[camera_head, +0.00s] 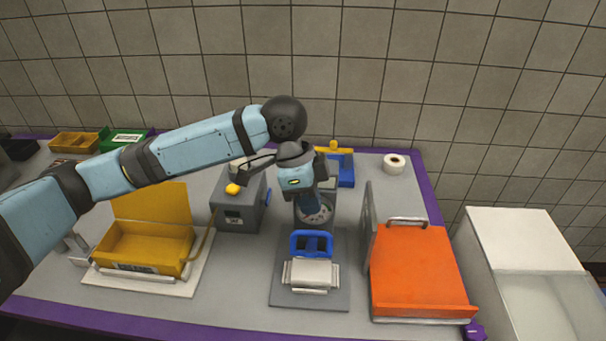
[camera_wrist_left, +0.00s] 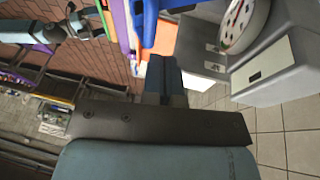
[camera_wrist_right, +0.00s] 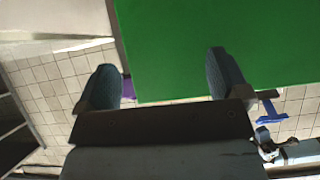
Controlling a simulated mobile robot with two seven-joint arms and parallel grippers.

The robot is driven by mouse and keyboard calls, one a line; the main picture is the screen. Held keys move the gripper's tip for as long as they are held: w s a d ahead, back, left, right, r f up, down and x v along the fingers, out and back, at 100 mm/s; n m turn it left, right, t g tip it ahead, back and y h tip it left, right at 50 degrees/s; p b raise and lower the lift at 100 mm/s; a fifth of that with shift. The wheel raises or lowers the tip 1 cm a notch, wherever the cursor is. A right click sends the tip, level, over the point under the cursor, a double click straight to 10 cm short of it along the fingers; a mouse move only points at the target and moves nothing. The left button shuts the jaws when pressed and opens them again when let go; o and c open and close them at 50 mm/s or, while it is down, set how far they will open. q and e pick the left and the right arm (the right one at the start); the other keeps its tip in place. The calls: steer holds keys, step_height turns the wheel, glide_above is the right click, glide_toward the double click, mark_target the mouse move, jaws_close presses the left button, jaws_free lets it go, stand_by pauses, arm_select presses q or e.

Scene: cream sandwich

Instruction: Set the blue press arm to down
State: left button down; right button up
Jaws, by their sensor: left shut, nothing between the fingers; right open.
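The blue press arm (camera_head: 312,243) is a blue frame standing up at the back of a grey base plate (camera_head: 310,300), behind a pale block with metal bars. A blue part, seemingly the same arm, shows near the fingers in the left wrist view (camera_wrist_left: 146,22). My left gripper (camera_head: 312,208) points down just behind the blue frame, shut and empty; its fingers also show together in the left wrist view (camera_wrist_left: 163,80). Whether they touch the blue part I cannot tell. My right gripper (camera_wrist_right: 165,85) is open, with a large green surface (camera_wrist_right: 210,35) ahead of it; it is outside the head view.
A grey device with a round dial (camera_wrist_left: 245,22) is close to the left gripper. A grey box with a yellow knob (camera_head: 238,212) and a yellow bin (camera_head: 140,245) stand left. An orange-topped unit (camera_head: 415,270) stands right. A blue and yellow item (camera_head: 346,170) is behind.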

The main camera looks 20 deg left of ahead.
mark_target(313, 236)
arm_select(q)
steer(key=shift+s+f, duration=0.35)
steer(key=shift+f, duration=0.25)
steer(key=shift+s+f, duration=0.35)
steer(key=shift+f, duration=0.25)
steer(key=shift+d+f, duration=0.1)
steer(key=shift+f, duration=0.1)
arm_select(e)
steer(key=shift+a+r, duration=0.1)
steer(key=shift+r, duration=0.05)
